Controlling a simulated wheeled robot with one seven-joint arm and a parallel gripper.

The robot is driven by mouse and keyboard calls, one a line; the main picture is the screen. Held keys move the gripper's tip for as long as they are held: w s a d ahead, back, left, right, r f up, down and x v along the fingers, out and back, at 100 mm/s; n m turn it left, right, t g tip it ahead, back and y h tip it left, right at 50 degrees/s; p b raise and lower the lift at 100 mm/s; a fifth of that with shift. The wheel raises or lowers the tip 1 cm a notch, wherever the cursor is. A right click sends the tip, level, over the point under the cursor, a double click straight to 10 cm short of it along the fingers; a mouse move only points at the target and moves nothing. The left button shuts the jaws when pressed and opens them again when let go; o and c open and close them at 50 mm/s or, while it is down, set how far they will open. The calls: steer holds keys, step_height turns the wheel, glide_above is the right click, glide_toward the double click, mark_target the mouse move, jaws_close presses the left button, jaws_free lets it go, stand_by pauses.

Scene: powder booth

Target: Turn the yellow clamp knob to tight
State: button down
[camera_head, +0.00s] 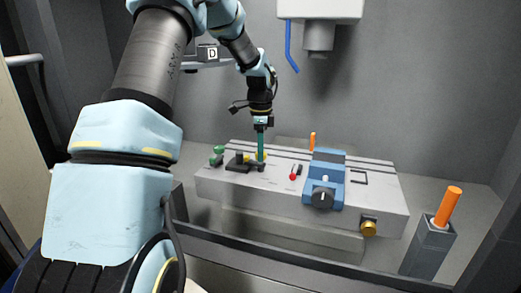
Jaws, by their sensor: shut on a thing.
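The yellow clamp knob (245,157) sits on a dark clamp base (238,166) at the left part of the grey bench block. Yellow parts show on both sides of my gripper's fingertips, and the middle is hidden behind them. My gripper (260,158) points straight down from above, with long teal fingers. It is shut on the yellow clamp knob. The knob's exact angle and any tight mark are too small to read.
The grey block (385,191) also carries a green knob (217,151), a red-tipped lever (293,176), a blue unit (326,165) with a black dial, and a brass knob (369,228). An orange-topped post (448,205) stands right. A white housing (321,9) hangs above.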

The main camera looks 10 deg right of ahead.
steer(key=shift+c, duration=1.8)
jaws_free()
step_height(320, 180, up, 11)
steer(key=b, duration=0.3)
steer(key=shift+f, duration=0.1)
steer(key=s+a+f+n, duration=0.5)
steer(key=s+a+n, duration=0.4)
steer(key=s+a, duration=0.1)
steer(key=s+a+f+n+t, duration=0.1)
steer(key=s+a+f+n, duration=0.5)
steer(key=s+a+n, duration=0.4)
steer(key=shift+s+a+f+t, duration=0.25)
steer(key=shift+s+a+t, duration=0.05)
steer(key=shift+s, duration=0.7)
